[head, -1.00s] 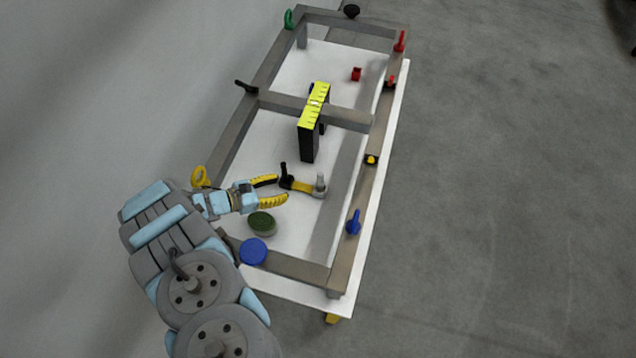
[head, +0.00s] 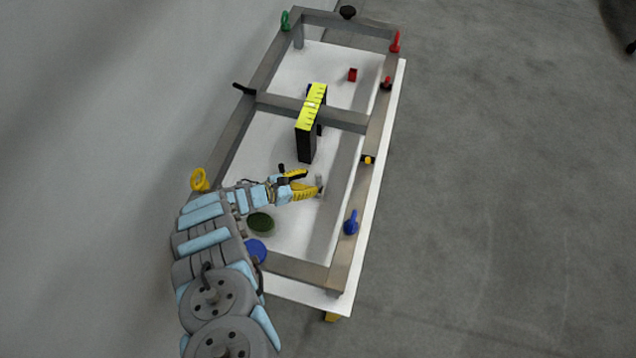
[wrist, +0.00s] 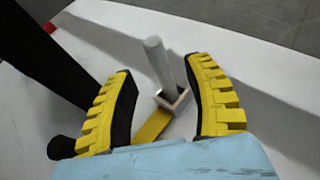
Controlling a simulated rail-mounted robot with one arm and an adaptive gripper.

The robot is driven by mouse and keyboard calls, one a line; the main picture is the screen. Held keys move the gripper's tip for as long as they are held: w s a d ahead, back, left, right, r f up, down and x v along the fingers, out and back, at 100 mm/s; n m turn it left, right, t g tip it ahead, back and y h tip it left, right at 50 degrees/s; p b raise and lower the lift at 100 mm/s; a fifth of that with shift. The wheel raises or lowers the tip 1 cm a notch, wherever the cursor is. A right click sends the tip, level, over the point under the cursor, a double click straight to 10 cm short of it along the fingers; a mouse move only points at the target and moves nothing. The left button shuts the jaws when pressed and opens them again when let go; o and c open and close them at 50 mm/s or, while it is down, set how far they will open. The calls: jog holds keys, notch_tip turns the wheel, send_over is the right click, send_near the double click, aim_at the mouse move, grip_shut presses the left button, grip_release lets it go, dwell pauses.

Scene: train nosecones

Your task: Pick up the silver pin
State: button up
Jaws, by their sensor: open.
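The silver pin (wrist: 157,62) stands in a small square holder (wrist: 174,101) at the end of a yellow bar (wrist: 152,126) in the wrist view. In the head view the pin (head: 319,181) shows as a small grey upright at the fingertips. My gripper (wrist: 165,85) is open, one yellow-and-black finger on each side of the pin. The pin rises between the fingertips, with a visible gap to the left finger; its gap to the right finger is narrow. In the head view my gripper (head: 313,181) hides most of the yellow bar.
A black block with a yellow top (head: 311,110) stands behind the gripper. A dark green disc (head: 260,223) and a blue disc (head: 257,250) lie in front, near my arm.

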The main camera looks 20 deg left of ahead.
aim_at(318, 179)
jog(key=shift+x, duration=2.1)
grip_shut()
